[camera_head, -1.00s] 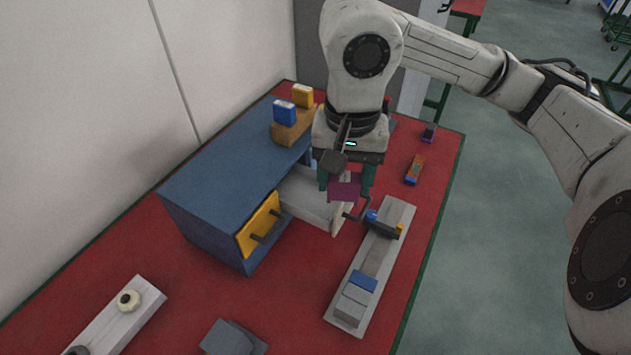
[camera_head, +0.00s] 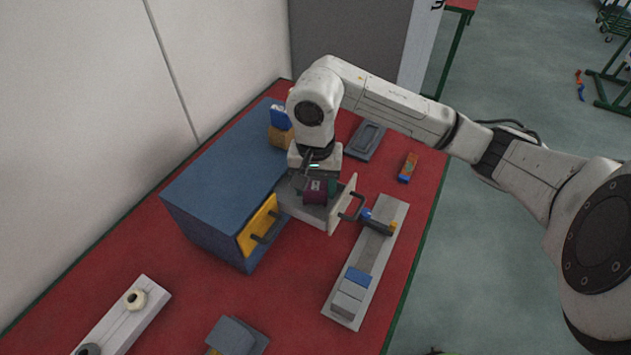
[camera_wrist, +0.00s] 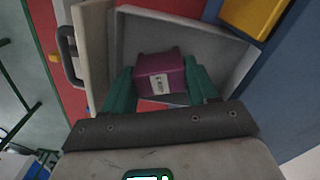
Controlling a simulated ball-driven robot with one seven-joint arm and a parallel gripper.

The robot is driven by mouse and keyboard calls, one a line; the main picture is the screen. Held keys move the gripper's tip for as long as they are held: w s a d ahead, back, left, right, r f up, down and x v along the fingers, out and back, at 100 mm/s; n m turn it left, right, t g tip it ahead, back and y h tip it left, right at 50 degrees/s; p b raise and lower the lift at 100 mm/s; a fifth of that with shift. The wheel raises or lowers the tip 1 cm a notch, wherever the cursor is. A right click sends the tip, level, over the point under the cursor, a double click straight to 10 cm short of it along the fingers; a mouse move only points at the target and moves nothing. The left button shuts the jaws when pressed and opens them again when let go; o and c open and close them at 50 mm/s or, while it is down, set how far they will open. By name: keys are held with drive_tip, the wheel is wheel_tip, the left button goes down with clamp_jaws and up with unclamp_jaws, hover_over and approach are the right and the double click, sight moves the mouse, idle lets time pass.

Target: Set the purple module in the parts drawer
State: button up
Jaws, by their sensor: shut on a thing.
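The purple module (camera_head: 316,191) is held between the green fingers of my gripper (camera_head: 320,184). In the wrist view the module (camera_wrist: 160,74) shows a small white label, and my gripper (camera_wrist: 161,88) is shut on it from both sides. The parts drawer (camera_head: 319,219) is pulled out of the blue cabinet (camera_head: 222,173), with its handle at the front right. My gripper holds the module over the open drawer, seemingly within its walls. The wrist view shows the grey drawer floor and walls (camera_wrist: 200,34) around the module. Whether the module touches the floor is hidden.
A yellow-fronted drawer (camera_head: 258,226) with a dark handle is shut beside the open one. A grey rail (camera_head: 345,308) with blue and grey blocks lies right of the drawer. A dark tray (camera_head: 366,140) and an orange-blue piece (camera_head: 408,168) lie behind on the red table.

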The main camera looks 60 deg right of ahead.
sight(315, 185)
drive_tip(key=shift+f+b, duration=0.25)
drive_tip(key=shift+b, duration=0.05)
drive_tip(key=o, duration=1.1)
drive_tip(key=shift+o, duration=0.2)
drive_tip(key=shift+r, duration=0.2)
wheel_tip(315, 185, up, 12)
drive_tip(key=b, duration=0.1)
drive_tip(key=shift+b, duration=0.3)
